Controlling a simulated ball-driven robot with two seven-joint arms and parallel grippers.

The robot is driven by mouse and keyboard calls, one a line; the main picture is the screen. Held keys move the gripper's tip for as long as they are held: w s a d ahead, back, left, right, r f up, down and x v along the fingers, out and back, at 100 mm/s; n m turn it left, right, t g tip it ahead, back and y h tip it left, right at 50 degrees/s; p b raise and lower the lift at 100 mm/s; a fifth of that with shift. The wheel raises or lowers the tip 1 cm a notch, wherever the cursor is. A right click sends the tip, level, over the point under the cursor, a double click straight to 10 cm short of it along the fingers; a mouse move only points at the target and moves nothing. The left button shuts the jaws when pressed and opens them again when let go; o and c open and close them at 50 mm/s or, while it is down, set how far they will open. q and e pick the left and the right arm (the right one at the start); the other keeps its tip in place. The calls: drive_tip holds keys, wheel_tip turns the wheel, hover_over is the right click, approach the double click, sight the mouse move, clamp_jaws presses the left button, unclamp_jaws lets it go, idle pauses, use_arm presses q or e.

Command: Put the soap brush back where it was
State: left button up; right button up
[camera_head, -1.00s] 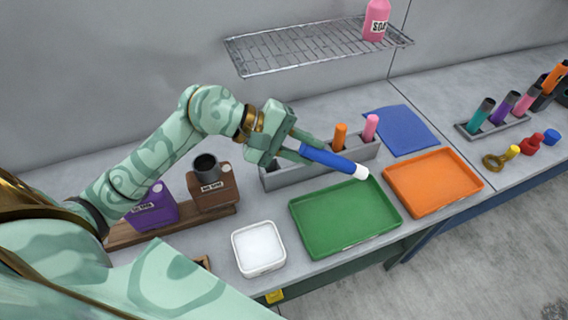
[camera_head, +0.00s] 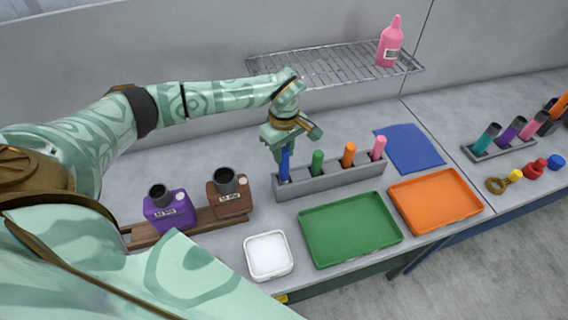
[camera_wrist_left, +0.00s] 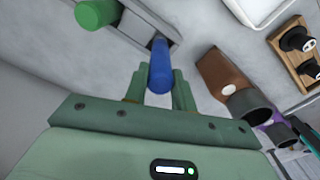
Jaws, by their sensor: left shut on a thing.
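The blue brush (camera_head: 285,166) stands upright at the left end slot of the grey holder (camera_head: 330,180). My left gripper (camera_head: 283,152) is above that end of the holder, pointing down and shut on the brush's handle. In the left wrist view the blue handle (camera_wrist_left: 160,66) sits between the fingers (camera_wrist_left: 159,90), with its far end over or in the dark slot. I cannot tell how deep it sits. Green (camera_head: 317,163), orange (camera_head: 349,154) and pink (camera_head: 378,148) handles stand in the other slots. My right gripper is out of view.
A green tray (camera_head: 350,230), an orange tray (camera_head: 435,200) and a white dish (camera_head: 268,255) lie in front. A wire shelf (camera_head: 330,66) with a pink bottle (camera_head: 390,45) hangs behind.

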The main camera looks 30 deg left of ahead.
sight(284, 161)
use_arm(q)
wheel_tip(284, 161, down, 4)
drive_tip(key=shift+f, duration=0.25)
drive_tip(key=o, duration=1)
drive_tip(key=shift+r, duration=0.1)
wheel_tip(284, 161, up, 12)
drive_tip(key=shift+f, duration=0.1)
